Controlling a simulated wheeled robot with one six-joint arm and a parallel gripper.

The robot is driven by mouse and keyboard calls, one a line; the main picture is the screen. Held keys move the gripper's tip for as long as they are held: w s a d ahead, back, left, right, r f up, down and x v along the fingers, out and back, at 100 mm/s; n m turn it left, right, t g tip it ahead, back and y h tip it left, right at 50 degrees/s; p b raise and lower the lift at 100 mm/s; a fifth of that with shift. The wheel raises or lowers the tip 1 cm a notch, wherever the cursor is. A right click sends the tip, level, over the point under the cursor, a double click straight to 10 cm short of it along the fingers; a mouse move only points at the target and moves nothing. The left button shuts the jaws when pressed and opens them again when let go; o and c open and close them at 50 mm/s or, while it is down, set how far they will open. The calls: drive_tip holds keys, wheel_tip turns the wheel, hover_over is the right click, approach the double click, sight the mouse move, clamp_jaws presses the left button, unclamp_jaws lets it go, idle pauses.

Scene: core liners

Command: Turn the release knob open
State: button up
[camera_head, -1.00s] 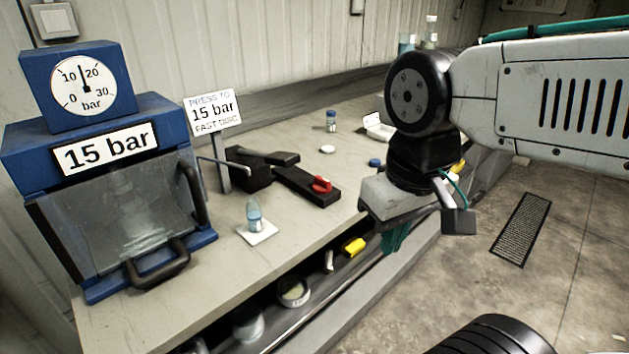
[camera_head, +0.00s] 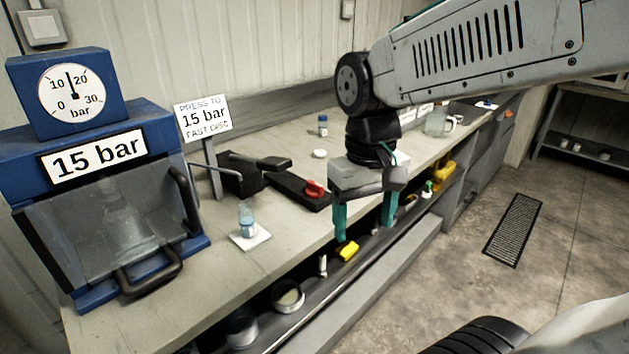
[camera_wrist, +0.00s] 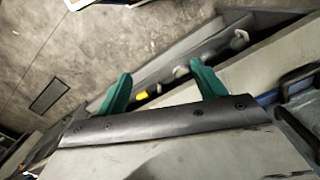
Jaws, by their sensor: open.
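The release knob (camera_head: 314,189) is a small red handle on a black block (camera_head: 290,186) on the bench. The block stands beside a black clamp-like device (camera_head: 247,170). My gripper (camera_head: 364,230) is open and empty, with its two teal fingers pointing down. In the head view it is to the right of the knob, near the bench's front edge. The fingers also show in the wrist view (camera_wrist: 160,88), spread apart. The knob cannot be made out in the wrist view.
The blue press (camera_head: 110,200) with a gauge and clear guard stands at the left. A small blue bottle (camera_head: 247,220) stands on a white tile. A shelf below holds a yellow item (camera_head: 348,251) and a round dish (camera_head: 288,298).

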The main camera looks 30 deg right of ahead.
drive_tip(key=w+d+f+m, duration=0.1)
drive_tip(key=w+d+m, duration=0.2)
drive_tip(key=w, duration=0.8)
drive_tip(key=m, duration=0.9)
hover_over(314, 183)
wheel_tip(314, 183, down, 3)
drive_tip(key=shift+s+d+r, duration=0.1)
drive_tip(key=shift+r+m+t, duration=0.25)
drive_tip(key=shift+m+t, duration=0.05)
drive_tip(key=shift+m, duration=0.1)
drive_tip(key=shift+f+m, duration=0.4)
drive_tip(key=shift+f, duration=3.55)
drive_tip(key=c, duration=1)
